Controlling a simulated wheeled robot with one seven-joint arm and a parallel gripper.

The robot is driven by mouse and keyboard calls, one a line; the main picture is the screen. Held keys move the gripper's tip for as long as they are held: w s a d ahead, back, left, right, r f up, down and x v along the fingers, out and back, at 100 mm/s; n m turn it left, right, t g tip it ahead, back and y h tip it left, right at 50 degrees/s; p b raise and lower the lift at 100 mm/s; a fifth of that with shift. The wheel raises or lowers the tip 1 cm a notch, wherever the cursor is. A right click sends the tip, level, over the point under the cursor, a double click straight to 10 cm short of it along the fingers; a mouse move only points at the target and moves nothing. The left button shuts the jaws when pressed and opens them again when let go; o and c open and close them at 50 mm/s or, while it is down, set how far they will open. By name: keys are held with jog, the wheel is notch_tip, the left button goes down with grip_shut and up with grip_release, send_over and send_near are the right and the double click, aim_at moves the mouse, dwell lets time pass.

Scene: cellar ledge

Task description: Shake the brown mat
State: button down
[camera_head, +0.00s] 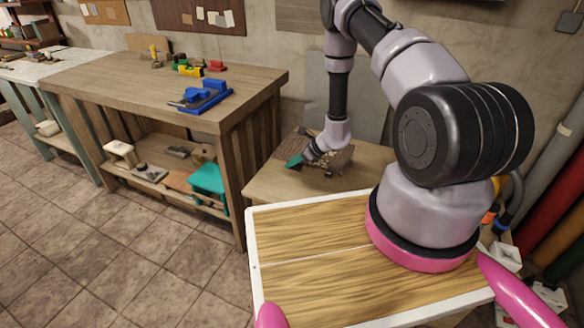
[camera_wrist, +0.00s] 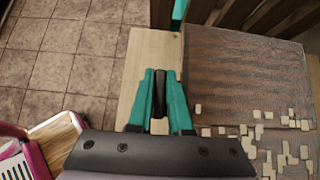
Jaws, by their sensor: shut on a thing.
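The brown mat (camera_head: 335,160) lies on the pale wooden ledge, just right of and behind my gripper (camera_head: 294,160) in the head view. In the wrist view the mat (camera_wrist: 240,75) is a dark brown sheet, and small pale chips are scattered over its lower right part. My gripper's teal fingers (camera_wrist: 162,85) are close together at the mat's left edge. A dark strip shows between them, and they are shut on it. It appears to be the mat's edge; the grip itself is partly hidden by the fingers.
A wooden workbench (camera_head: 160,80) with a blue vise (camera_head: 205,95) and small tools stands to the left. A teal stool (camera_head: 208,182) is on its lower shelf. The tiled floor (camera_head: 110,240) in front is clear. Pipes (camera_head: 555,170) stand at the right.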

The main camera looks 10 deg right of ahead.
notch_tip(320, 180, up, 3)
jog(key=shift+f, duration=0.1)
notch_tip(320, 180, down, 6)
jog(key=shift+r, duration=0.35)
notch_tip(320, 180, up, 5)
jog(key=shift+r, duration=0.15)
notch_tip(320, 180, down, 6)
jog(key=shift+r, duration=0.35)
